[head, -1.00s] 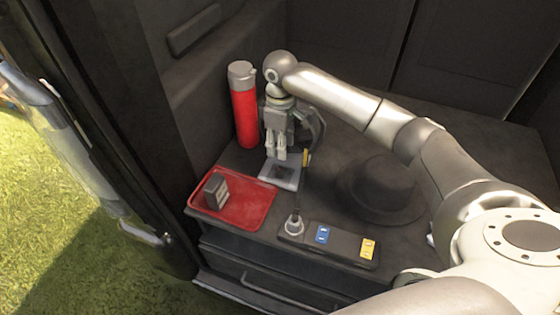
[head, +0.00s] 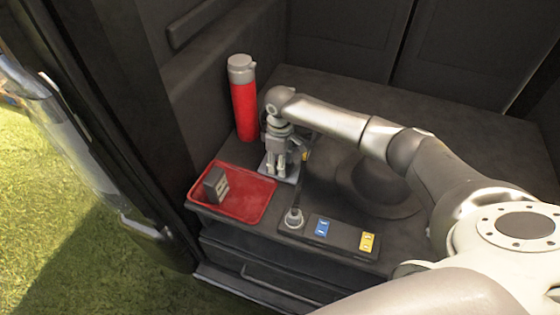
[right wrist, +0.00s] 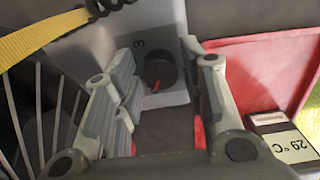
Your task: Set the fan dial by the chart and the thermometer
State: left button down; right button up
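My right gripper (head: 282,168) points down over a grey panel (head: 291,176) on the dark bench. In the right wrist view its fingers (right wrist: 167,65) are apart and empty. Between them shows the round dark dial (right wrist: 158,72) with a red pointer; I cannot tell whether the fingers touch it. A "3" (right wrist: 138,43) is printed beside the dial; other markings are hidden. I cannot make out a chart. My left gripper is not in view.
A red flask (head: 244,100) stands behind the tray. A dark hat-like object (head: 385,188) lies right of the panel, partly under my arm. A switch strip (head: 335,235) with blue and yellow switches lies at the front. A yellow strap (right wrist: 40,35) shows in the wrist view.

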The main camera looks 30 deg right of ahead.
jog(key=c, duration=0.8)
jog(key=m+p, duration=0.2)
jog(key=p, duration=0.1)
jog(key=shift+a+r+p, duration=0.1)
jog(key=shift+r+p, duration=0.2)
jog(key=shift+f+m+p, duration=0.2)
jog(key=shift+m+p, duration=0.3)
jog(key=o, duration=0.8)
notch_tip(320, 180, up, 12)
